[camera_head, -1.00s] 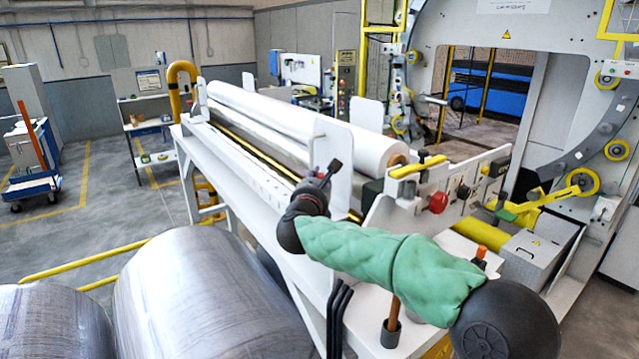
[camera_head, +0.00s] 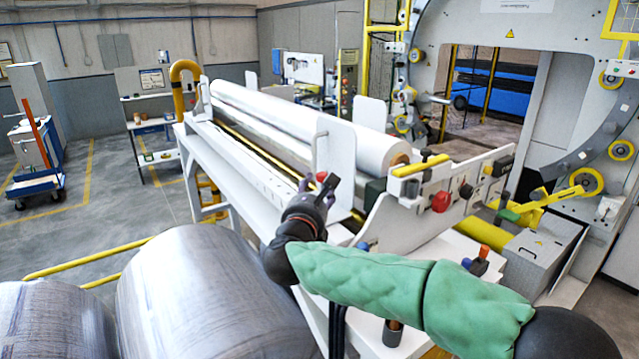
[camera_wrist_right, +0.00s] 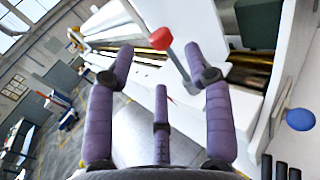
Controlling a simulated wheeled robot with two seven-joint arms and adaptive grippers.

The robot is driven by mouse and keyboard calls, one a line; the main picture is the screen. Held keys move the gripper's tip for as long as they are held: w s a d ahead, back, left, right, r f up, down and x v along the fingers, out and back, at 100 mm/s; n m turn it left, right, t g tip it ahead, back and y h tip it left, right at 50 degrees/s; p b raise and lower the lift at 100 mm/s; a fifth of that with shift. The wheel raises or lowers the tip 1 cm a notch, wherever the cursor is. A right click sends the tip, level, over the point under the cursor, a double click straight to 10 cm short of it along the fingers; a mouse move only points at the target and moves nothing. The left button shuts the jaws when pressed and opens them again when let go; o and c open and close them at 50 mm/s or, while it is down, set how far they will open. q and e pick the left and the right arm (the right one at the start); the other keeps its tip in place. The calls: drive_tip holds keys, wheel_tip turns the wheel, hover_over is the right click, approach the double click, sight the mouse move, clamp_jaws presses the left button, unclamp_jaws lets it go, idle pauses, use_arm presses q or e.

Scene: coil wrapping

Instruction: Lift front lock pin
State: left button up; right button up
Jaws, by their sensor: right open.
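A red knob on a grey metal rod, which looks like the front lock pin (camera_wrist_right: 161,38), stands just beyond my right gripper's fingertips in the right wrist view. In the head view the red knob (camera_head: 321,176) shows small beside the white upright plate (camera_head: 336,150) at the near end of the roll bed. My right gripper (camera_head: 322,190) is at this knob, its fingers partly hidden by my wrist. In the right wrist view its purple fingers (camera_wrist_right: 157,62) are spread open and hold nothing. I cannot tell whether a finger touches the rod. My left gripper is out of view.
A white film roll (camera_head: 300,120) lies along the bed behind the plate. A control panel with a red button (camera_head: 441,202) stands to the right. Large metal coils (camera_head: 205,290) fill the lower left. A blue knob (camera_wrist_right: 300,119) shows at the right of the wrist view.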

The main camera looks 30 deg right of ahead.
drive_tip(key=shift+v, duration=1.9)
